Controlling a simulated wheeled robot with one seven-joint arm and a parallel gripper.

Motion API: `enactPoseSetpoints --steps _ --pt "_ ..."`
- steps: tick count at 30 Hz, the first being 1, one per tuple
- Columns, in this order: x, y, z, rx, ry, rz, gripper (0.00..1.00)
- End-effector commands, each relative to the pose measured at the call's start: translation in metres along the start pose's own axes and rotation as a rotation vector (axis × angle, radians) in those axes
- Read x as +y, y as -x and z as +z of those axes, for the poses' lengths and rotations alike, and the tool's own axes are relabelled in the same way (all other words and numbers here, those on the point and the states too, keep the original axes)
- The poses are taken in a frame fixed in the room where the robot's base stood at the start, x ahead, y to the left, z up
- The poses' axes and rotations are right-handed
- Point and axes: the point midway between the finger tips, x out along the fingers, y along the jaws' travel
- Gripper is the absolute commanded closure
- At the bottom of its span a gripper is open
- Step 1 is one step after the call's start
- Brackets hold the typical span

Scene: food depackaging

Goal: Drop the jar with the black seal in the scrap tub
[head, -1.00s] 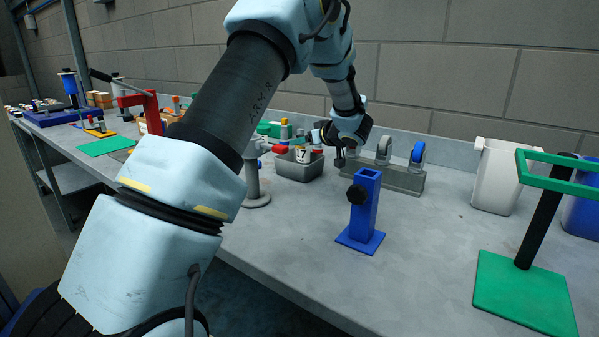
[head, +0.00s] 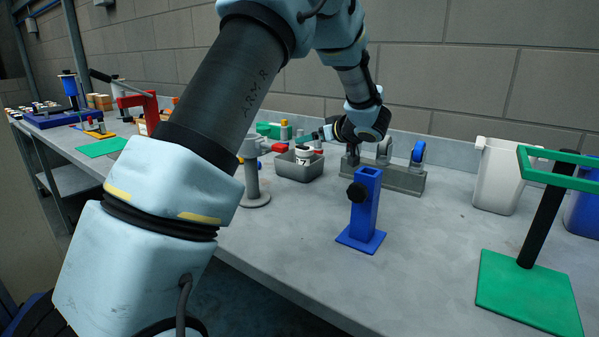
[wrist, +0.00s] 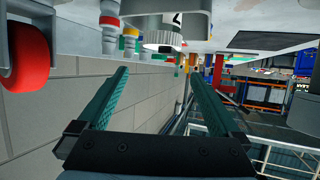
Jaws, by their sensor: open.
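A small white jar (head: 303,156) stands in a grey bin (head: 298,174) on the bench. In the wrist view, which looks upside down, a pale jar with a ridged lid (wrist: 165,41) and a number 2 above it shows beyond the fingers. I cannot make out a black seal on it. My gripper (wrist: 157,72) is open, with nothing between its two teal fingers. In the head view it is near the right side of the bin, partly hidden by my wrist. A white tub (head: 497,178) and a blue tub (head: 583,210) stand at the right; neither shows a scrap label.
A blue post stand (head: 364,205) is in front of the bin. A grey rack with wheels (head: 400,180) stands right of it. A green stand (head: 525,290) is at the front right. A grey pedestal (head: 253,185) is left of the bin. The bench between blue post and white tub is clear.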

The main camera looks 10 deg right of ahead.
Motion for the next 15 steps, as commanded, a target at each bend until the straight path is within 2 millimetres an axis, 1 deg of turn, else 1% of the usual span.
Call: enactPoseSetpoints --steps 1,6,10,15 --pt "0.001 0.011 0.002 0.001 0.001 0.002 0.0" --pt "0.001 0.038 0.001 0.0 0.001 0.002 0.0" --pt "0.0 0.05 0.0 0.001 0.001 0.0 0.0" --pt "0.0 0.054 0.0 0.0 0.0 -0.001 0.0"
